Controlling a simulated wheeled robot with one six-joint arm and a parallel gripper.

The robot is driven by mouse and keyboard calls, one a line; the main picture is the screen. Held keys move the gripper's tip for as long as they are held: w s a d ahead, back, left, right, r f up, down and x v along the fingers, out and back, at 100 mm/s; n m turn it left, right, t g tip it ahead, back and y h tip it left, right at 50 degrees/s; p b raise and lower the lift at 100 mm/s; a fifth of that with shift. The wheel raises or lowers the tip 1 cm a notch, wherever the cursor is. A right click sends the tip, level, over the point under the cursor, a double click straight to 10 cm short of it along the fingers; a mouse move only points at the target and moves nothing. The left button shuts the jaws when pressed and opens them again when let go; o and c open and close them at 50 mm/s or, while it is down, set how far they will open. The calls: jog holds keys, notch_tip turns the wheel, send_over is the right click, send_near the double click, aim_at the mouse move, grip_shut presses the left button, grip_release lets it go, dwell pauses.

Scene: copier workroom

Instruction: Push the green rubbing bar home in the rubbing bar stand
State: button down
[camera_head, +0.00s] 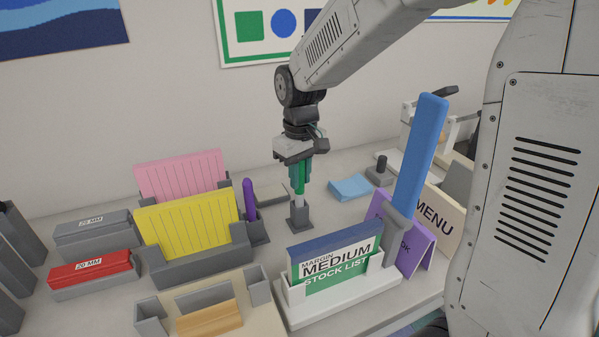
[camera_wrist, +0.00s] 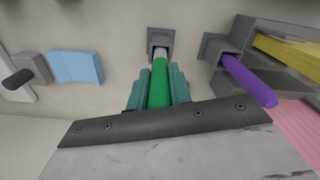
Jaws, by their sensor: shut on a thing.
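The green rubbing bar (camera_head: 299,187) is upright between the teal fingers of my gripper (camera_head: 300,172). My gripper is shut on it. The bar's pale lower end enters the grey rubbing bar stand (camera_head: 299,214), and a length of pale shaft shows above the stand's rim. In the wrist view the green bar (camera_wrist: 160,84) lies between the two fingers (camera_wrist: 159,88), and its pale end meets the mouth of the stand (camera_wrist: 161,38). How deep the end sits inside the stand is hidden.
A purple bar (camera_head: 249,197) leans in another grey holder close to the left. Yellow dividers (camera_head: 187,225) stand beyond it. A white holder with a stock list card (camera_head: 335,262) is in front. Blue notes (camera_head: 350,187) lie to the right. A tall blue bar (camera_head: 420,150) stands further right.

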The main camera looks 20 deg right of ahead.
jog(key=shift+f, duration=0.95)
jog(key=c, duration=1.2)
grip_release()
jog(key=shift+r, duration=0.1)
notch_tip(320, 180, up, 8)
jog(key=shift+f, duration=0.15)
jog(key=s+d+m, duration=0.1)
jog(key=s, duration=0.7)
jog(key=s+d+r+m, duration=0.1)
jog(key=s, duration=0.8)
jog(key=s+d+r+m+t, duration=0.1)
jog(key=s, duration=0.8)
jog(key=shift+r+m, duration=0.15)
jog(key=shift+m, duration=0.15)
